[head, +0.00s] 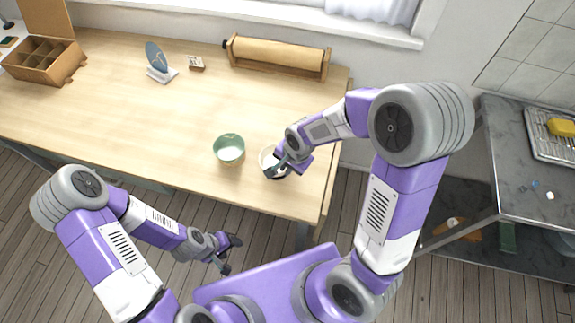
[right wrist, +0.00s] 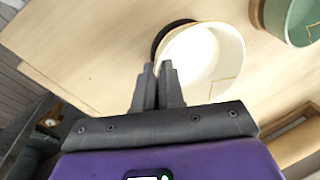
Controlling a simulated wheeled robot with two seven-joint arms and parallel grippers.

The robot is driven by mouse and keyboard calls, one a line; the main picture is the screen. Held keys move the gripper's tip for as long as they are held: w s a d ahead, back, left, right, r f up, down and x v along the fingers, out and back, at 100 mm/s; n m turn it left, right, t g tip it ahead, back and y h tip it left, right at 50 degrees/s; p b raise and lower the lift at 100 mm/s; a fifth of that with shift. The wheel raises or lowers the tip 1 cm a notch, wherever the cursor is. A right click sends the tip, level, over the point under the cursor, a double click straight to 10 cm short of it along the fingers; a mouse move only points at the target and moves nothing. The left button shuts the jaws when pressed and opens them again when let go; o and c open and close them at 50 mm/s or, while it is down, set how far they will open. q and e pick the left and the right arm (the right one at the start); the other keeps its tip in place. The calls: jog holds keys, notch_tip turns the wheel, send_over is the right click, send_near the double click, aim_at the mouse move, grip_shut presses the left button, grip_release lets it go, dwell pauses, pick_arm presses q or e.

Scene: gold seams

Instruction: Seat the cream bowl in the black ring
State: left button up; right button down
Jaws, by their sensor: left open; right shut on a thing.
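The cream bowl (head: 266,158) is on or just above the table near its right front part. In the right wrist view the cream bowl (right wrist: 213,58) shows a thin gold seam inside. My right gripper (head: 279,169) is shut on its rim; the fingers (right wrist: 158,82) pinch the wall close up. The black ring (right wrist: 162,36) shows as a dark arc beside and under the bowl's edge; most of it is hidden by the bowl. I cannot tell whether the bowl rests in it. My left gripper (head: 232,256) is open and empty, off the table's front edge.
A green bowl (head: 229,149) stands left of the cream bowl, with a brown ring (right wrist: 257,14) at its base. A paper roll (head: 278,53), a blue disc on a stand (head: 156,60), a small block (head: 196,63) and a compartment box (head: 45,60) stand at the back. The table's middle is clear.

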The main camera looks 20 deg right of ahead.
dwell(0.3)
jog(key=c, duration=0.8)
grip_release()
jog(key=shift+r, duration=0.1)
jog(key=shift+w+a+r+p+v, duration=0.15)
jog(key=shift+w+p+v, duration=0.1)
jog(key=shift+p+v, duration=0.95)
jog(key=shift+w+a+p+v, duration=0.25)
jog(key=shift+p+v, duration=0.8)
jog(key=shift+v, duration=0.3)
jog(key=shift+w+a+r+p+v, duration=0.1)
jog(key=shift+w+p+v, duration=0.1)
jog(key=shift+p+v, duration=1)
